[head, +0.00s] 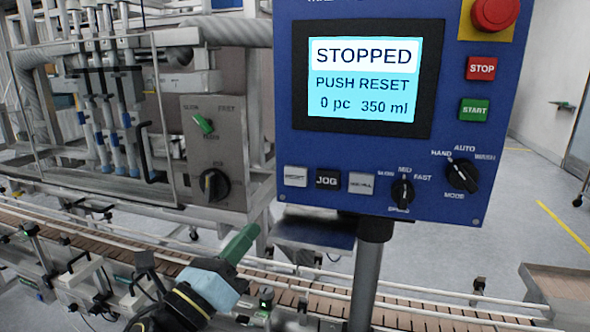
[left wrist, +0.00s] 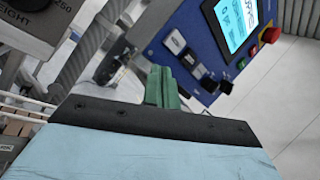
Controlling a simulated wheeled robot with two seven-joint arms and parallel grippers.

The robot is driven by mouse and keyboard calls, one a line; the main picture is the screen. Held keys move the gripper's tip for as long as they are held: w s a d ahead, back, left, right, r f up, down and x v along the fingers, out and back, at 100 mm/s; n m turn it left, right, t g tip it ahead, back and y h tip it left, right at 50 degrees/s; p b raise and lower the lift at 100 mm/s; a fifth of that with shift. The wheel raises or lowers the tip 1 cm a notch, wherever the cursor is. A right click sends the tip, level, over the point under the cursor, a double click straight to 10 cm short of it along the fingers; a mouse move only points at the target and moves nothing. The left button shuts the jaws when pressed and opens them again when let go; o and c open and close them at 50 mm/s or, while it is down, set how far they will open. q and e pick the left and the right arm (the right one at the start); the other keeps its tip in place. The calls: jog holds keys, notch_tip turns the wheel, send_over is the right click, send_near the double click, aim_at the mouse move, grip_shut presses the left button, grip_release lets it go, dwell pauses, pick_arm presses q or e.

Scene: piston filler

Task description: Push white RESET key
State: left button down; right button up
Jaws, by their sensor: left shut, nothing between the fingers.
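The blue control panel (head: 380,150) has a row of keys along its lower left. The leftmost is a white key (head: 295,177) with small blurred lettering, seemingly RESET. Beside it are the black JOG key (head: 328,180) and another white key (head: 362,183). My left gripper (head: 241,242) is shut and empty, its green fingertips below and left of the leftmost white key, apart from it. In the left wrist view, the shut fingers (left wrist: 162,88) point toward the panel, and the white key (left wrist: 175,42) shows just above and right of them. My right gripper is not in view.
The panel screen (head: 362,78) reads STOPPED, PUSH RESET, 0 pc, 350 ml. Red STOP (head: 481,68), green START (head: 474,109) and an emergency button (head: 494,12) are at right. A grey box with knobs (head: 215,150) stands left; a conveyor (head: 400,312) runs below.

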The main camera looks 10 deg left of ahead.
pick_arm(q)
jog(key=s+d+r+m+g+h, duration=0.3)
jog(key=r+m+h, duration=0.3)
jog(key=m, duration=0.7)
jog(key=shift+s+d+h, duration=0.15)
jog(key=shift+d+h, duration=0.45)
jog(key=shift+h, duration=0.4)
send_near(300, 174)
jog(key=shift+w+d+r, duration=0.65)
jog(key=shift+d+r, duration=0.1)
jog(key=shift+d, duration=0.25)
jog(key=shift+w+d+r, duration=0.65)
jog(key=shift+d+r, duration=0.15)
jog(key=shift+d, duration=0.15)
jog(key=shift+w+b, duration=0.1)
jog(key=shift+b, duration=0.2)
jog(key=shift+w, duration=0.3)
jog(key=shift+w, duration=0.45)
